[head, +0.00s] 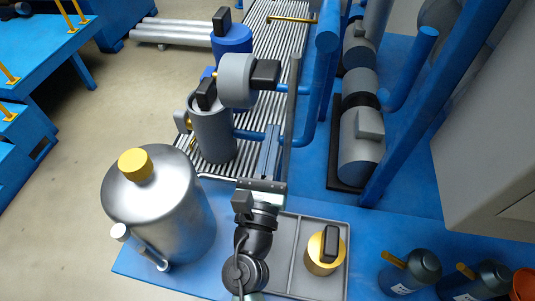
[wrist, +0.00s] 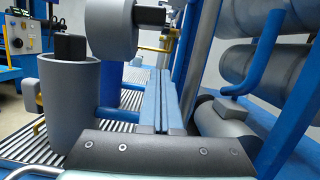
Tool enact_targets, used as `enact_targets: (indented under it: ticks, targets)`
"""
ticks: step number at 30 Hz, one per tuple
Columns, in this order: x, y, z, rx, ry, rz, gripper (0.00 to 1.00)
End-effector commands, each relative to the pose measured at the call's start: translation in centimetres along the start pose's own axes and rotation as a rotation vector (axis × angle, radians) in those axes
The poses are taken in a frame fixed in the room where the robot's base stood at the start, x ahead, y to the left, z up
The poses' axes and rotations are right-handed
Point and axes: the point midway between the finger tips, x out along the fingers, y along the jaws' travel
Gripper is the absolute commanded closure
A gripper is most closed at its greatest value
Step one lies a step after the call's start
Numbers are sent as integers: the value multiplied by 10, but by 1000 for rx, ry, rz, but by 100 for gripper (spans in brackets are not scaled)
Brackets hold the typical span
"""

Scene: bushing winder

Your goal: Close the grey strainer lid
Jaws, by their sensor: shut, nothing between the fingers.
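The grey strainer (head: 213,135) is an upright grey cylinder with its top uncovered, and it also shows at the left of the wrist view (wrist: 62,112). A black block (head: 206,94) stands up in its mouth. The grey strainer lid (head: 236,80), a thick round disc with a black handle, stands tipped on edge above and behind the mouth; it shows at the top of the wrist view (wrist: 108,28). My gripper (head: 272,128) is shut and empty, its two blue fingers (wrist: 158,72) together, to the right of the strainer body and below the lid, apart from the lid.
A blue pipe (head: 248,134) runs from the strainer towards my fingers. An upright grey post (head: 291,95) and blue pipes (head: 325,80) stand close on the right. A blue vessel (head: 232,40) stands behind the lid. A steel tank (head: 160,205) is at front left.

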Motion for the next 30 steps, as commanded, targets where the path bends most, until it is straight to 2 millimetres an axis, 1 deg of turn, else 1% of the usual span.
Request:
enact_targets:
  ticks: [1, 4, 6, 9, 12, 17, 30]
  targets:
    - [12, -1, 2, 2, -3, -2, 100]
    - [30, -1, 2, 1, -3, -3, 100]
    - [31, -1, 18, 1, 0, -1, 100]
    - [33, -1, 29, 1, -1, -1, 100]
    - [35, -1, 36, 2, 0, -1, 100]
    - [36, -1, 40, 1, 0, -1, 100]
    - [36, 0, 40, -6, 0, 1, 100]
